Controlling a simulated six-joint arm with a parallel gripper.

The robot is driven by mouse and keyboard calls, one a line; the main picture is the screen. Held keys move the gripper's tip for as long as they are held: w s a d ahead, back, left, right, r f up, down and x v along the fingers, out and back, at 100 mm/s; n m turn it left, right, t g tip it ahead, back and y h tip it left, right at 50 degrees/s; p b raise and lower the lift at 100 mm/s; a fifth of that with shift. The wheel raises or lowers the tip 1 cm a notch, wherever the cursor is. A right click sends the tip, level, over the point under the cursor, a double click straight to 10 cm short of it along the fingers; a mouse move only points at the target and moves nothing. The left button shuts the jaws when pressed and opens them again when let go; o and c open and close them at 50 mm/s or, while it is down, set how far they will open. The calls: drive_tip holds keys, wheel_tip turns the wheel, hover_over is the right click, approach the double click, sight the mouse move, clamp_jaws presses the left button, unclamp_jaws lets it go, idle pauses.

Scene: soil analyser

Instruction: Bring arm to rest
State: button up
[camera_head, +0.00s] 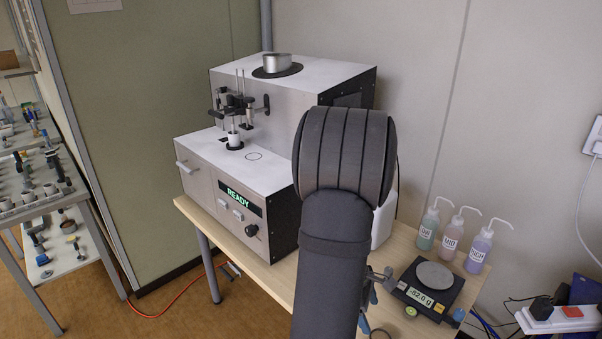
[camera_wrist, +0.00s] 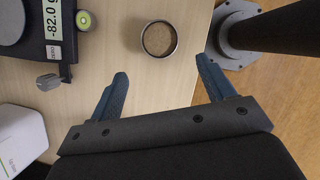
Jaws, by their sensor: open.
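My arm rises in the middle of the head view and covers part of the analyser and table. My gripper (camera_wrist: 160,88) shows in the wrist view with its two blue fingers wide apart and nothing between them. It points down over the wooden table (camera_wrist: 110,65). In the head view only a bit of a blue finger shows beside my arm. The soil analyser (camera_head: 245,150) stands behind my arm, its display reading READY (camera_head: 238,197).
A scale (camera_head: 428,290) reading -82.0 g, with a round grey pan, stands at the table's right. Behind it are three wash bottles, green (camera_head: 427,228), pink (camera_head: 452,236) and purple (camera_head: 479,250). A metal pan (camera_head: 277,63) sits atop the analyser. A cluttered rack (camera_head: 40,190) stands far left.

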sight(379, 336)
drive_tip(key=x, duration=1)
drive_tip(key=shift+d+f, duration=0.2)
drive_tip(key=shift+f, duration=0.1)
wheel_tip(379, 336, up, 4)
drive_tip(key=s+d+r, duration=0.6)
drive_tip(key=s+r, duration=0.1)
drive_tip(key=s, duration=0.3)
drive_tip(key=w+d+r, duration=0.2)
drive_tip(key=w+d, duration=0.7)
drive_tip(key=d, duration=0.1)
drive_tip(key=w+d+r, duration=0.3)
drive_tip(key=w+d, duration=0.6)
drive_tip(key=d, duration=0.1)
drive_tip(key=shift+w+r, duration=0.35)
drive_tip(key=s+a+f, duration=0.3)
drive_tip(key=s+a, duration=0.8)
drive_tip(key=a, duration=0.1)
drive_tip(key=shift+a+f, duration=0.3)
drive_tip(key=shift+a, duration=0.05)
drive_tip(key=shift+s, duration=0.1)
